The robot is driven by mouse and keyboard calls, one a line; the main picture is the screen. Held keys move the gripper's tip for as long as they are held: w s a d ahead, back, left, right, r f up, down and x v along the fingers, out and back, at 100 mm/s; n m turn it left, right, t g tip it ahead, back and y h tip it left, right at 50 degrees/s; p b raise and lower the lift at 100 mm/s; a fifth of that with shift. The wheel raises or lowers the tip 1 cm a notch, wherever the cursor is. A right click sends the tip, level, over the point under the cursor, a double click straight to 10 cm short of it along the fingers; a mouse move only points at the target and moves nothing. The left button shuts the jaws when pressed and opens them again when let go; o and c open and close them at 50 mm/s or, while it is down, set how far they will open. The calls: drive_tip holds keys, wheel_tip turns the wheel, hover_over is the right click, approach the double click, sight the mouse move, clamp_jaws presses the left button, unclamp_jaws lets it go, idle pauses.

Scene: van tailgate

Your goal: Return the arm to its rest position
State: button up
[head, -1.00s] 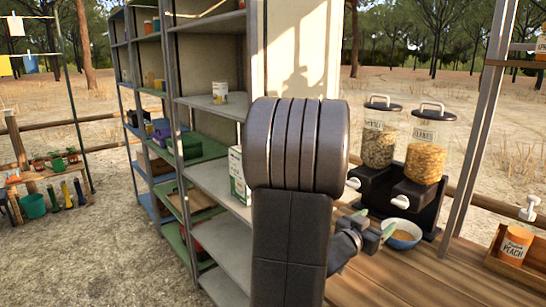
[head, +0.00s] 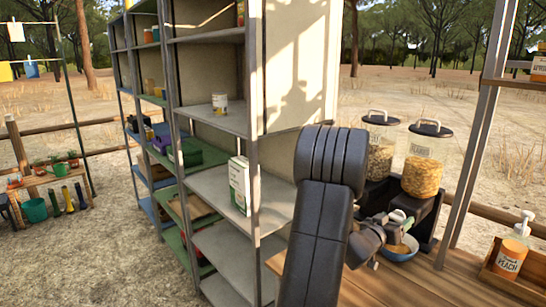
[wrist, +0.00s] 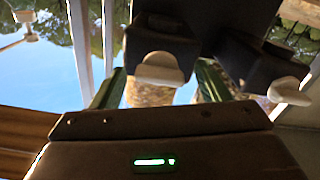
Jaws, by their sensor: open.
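My arm rises dark in the middle of the head view, bent at a thick ribbed joint. My gripper (head: 398,220) is at its end, to the right, in front of the dispensers and beside or above the blue bowl (head: 398,254). It partly hides the bowl. In the wrist view my gripper (wrist: 158,85) shows two green fingers set wide apart, with nothing held between them. Beyond them are the dark dispenser bodies and a white dispenser knob (wrist: 160,69).
Two dispensers, one of flakes (head: 422,175) and one of darker grain (head: 380,158), stand on the wooden counter (head: 440,278). A metal shelf (head: 222,185) with a carton (head: 239,185) is close left of my arm. A peach bottle (head: 510,258) sits in a tray at right.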

drive_tip(key=shift+r+n+p, duration=0.2)
drive_tip(key=shift+n+p, duration=0.7)
drive_tip(key=shift+p, duration=0.35)
drive_tip(key=s+a+f+m+b, duration=0.1)
drive_tip(key=s+a+m+b, duration=0.7)
drive_tip(key=m+b, duration=0.8)
drive_tip(key=shift+s+a+f+m+g+b, duration=0.15)
drive_tip(key=shift+s+a+m+g+b, duration=0.25)
drive_tip(key=shift+s, duration=0.55)
drive_tip(key=shift+d, duration=0.1)
